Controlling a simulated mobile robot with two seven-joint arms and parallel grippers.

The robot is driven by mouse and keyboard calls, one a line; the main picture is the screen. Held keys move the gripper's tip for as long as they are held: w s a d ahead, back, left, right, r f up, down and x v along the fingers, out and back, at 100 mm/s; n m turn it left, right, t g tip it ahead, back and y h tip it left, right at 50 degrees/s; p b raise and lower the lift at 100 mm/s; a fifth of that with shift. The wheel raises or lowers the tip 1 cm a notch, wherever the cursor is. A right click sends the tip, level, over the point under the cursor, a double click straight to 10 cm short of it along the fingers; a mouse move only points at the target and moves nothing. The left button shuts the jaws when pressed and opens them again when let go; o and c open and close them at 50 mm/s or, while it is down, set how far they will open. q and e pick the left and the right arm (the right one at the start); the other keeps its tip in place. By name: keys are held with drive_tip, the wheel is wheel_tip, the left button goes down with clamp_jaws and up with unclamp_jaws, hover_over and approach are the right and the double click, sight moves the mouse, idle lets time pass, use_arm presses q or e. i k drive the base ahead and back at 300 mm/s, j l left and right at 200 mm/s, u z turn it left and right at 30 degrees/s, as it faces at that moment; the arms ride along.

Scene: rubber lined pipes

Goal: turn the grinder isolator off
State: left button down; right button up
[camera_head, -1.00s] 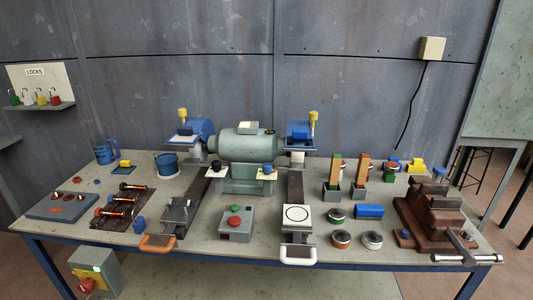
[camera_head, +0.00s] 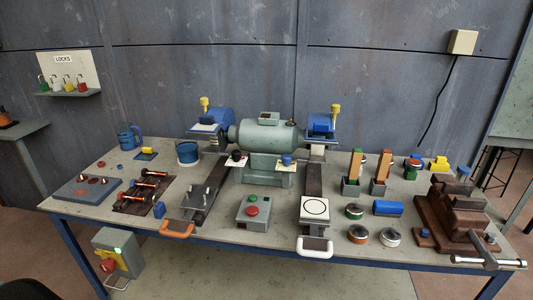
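The grinder isolator is most likely the grey-green box (camera_head: 130,247) below the bench's front left edge. It has a red knob (camera_head: 108,265) on a yellow plate and a lit green lamp near its top. The knob's exact position is too small to read. The bench grinder (camera_head: 268,138), with a green motor body and blue wheel guards, stands at the back middle of the bench. Neither gripper is in view. A dark rounded shape shows at the bottom left corner; I cannot tell what it is.
The bench (camera_head: 216,255) is crowded with tools, blocks and a vice (camera_head: 455,212). A grey control box (camera_head: 254,212) with red and green buttons sits at its front. A LOCKS board (camera_head: 68,73) with several padlocks hangs at left. Floor left of the isolator looks mostly clear.

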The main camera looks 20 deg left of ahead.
sight(108, 265)
drive_tip(key=j+u, duration=0.1)
drive_tip(key=u, duration=1.85)
